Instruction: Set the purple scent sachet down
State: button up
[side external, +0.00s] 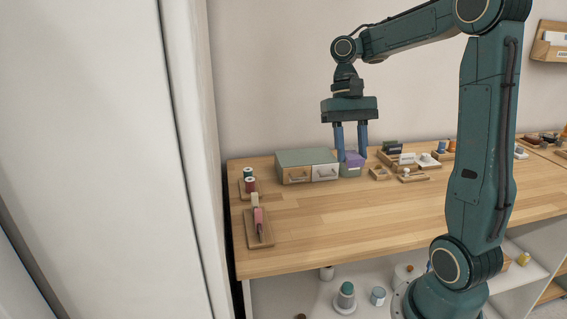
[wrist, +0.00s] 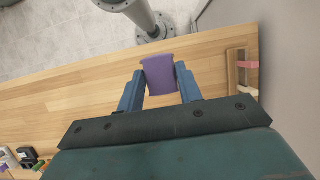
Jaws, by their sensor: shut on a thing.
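The purple scent sachet (wrist: 158,76) is between the two blue fingers of my gripper (wrist: 160,84) in the wrist view, with bare wood around it. In the side view the sachet (side external: 354,158) shows low between the fingers of my gripper (side external: 351,158), which points straight down. The gripper is shut on the sachet. A small grey-green piece (side external: 350,171) shows directly below the sachet; I cannot tell whether they touch or what the piece is. The sachet is close to the right end of a drawer box (side external: 306,158).
Thread spools (side external: 250,184) and a wooden tray with a pink item (side external: 259,228) are at the table's left. Small wooden holders (side external: 404,160) with cards and other items stand right of the gripper. The table's (side external: 340,220) front middle is clear. The wall is behind.

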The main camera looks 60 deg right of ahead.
jog(key=w+d+f+m+t+y, duration=0.15)
jog(key=w+d+m+t, duration=0.25)
jog(key=w+d+m, duration=0.7)
jog(key=m+t+h, duration=0.2)
jog(key=m+t, duration=0.1)
jog(key=m, duration=0.4)
send_over(306, 160)
jog(key=s, duration=0.1)
notch_tip(306, 160, down, 4)
jog(key=shift+d+y, duration=0.25)
jog(key=shift+d, duration=0.15)
jog(key=shift+f, duration=2)
jog(key=shift+f, duration=0.1)
jog(key=shift+f, duration=1.9)
jog(key=shift+f, duration=0.1)
